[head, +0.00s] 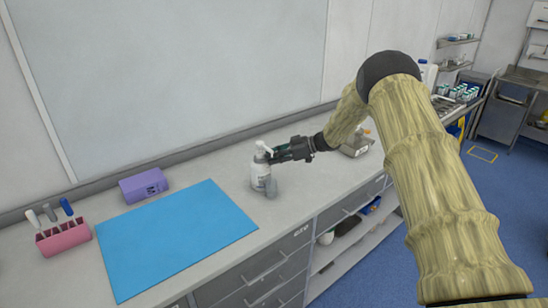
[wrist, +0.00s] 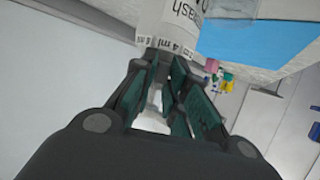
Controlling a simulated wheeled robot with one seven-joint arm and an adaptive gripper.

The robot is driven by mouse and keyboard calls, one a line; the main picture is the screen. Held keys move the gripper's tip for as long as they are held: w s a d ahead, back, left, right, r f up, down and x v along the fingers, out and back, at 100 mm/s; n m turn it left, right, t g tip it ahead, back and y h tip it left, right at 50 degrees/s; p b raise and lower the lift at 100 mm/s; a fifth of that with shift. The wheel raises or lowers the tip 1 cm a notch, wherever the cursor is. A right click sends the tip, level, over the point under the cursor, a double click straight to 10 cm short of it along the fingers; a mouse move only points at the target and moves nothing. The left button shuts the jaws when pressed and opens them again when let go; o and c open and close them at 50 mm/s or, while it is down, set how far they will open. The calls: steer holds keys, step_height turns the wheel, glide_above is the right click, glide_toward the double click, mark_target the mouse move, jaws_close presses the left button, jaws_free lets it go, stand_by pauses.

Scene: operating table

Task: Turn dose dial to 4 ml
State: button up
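A white pump bottle (head: 260,176) stands upright on the counter in the head view, with a white pump head (head: 264,149) on top. My gripper (head: 281,153) reaches in from the right at the height of the bottle's neck. The dial's set value is unclear.
A small grey object (head: 271,188) stands close in front of the bottle. A blue mat (head: 175,238), a purple box (head: 144,185) and a pink holder with pens (head: 63,238) are to the left. A metal scale-like device (head: 357,146) stands behind my wrist.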

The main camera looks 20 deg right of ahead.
steer(key=shift+o, duration=1.2)
steer(key=v, duration=1.2)
